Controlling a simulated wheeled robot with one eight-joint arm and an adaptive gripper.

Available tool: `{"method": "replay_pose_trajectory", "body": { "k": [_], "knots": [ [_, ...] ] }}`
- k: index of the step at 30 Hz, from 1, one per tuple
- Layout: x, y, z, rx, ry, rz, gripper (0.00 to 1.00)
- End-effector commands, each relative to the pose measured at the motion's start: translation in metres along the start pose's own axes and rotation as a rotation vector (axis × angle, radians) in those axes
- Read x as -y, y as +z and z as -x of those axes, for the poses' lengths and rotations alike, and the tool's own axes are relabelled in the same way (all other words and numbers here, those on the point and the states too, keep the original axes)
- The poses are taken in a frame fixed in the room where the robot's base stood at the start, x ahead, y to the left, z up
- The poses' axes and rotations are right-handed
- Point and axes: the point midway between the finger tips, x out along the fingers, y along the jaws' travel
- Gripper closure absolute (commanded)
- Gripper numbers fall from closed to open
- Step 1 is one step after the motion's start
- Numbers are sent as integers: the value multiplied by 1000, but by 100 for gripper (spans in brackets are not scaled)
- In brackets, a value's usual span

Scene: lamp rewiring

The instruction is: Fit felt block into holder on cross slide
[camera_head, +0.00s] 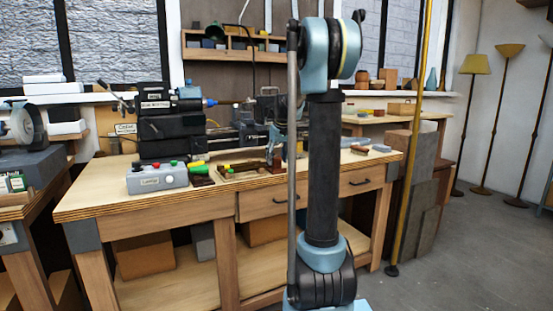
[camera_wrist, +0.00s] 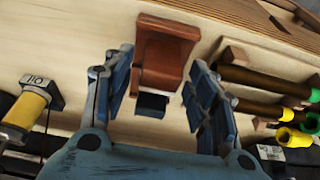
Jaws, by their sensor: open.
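A reddish-brown block (camera_wrist: 165,55) with a dark blue-grey piece at its lower end shows in the wrist view; it looks like the felt block, but I cannot be sure. My gripper (camera_wrist: 160,88) is open, with one blue finger on each side of this block. Gaps show beside the block, and I see no clear contact. In the head view my arm hides much of the gripper. The dark lathe (camera_head: 165,125) stands on the bench, with its cross slide area partly behind my arm. I cannot make out the holder.
The wooden bench (camera_head: 90,200) carries a grey control box (camera_head: 158,178) with coloured buttons and a tool tray (camera_head: 240,171). In the wrist view, tools with green (camera_wrist: 315,95) and yellow (camera_wrist: 293,138) ends lie close right of my gripper.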

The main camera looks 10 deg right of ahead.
Motion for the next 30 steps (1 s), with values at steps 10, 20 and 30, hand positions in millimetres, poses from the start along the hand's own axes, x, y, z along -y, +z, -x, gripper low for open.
{"method": "replay_pose_trajectory", "body": {
  "k": [10,20,30],
  "knots": [
    [0,0,0,0,0,0,90],
    [0,-2,6,0,0,0,90],
    [0,-7,22,0,0,0,90]
  ]
}}
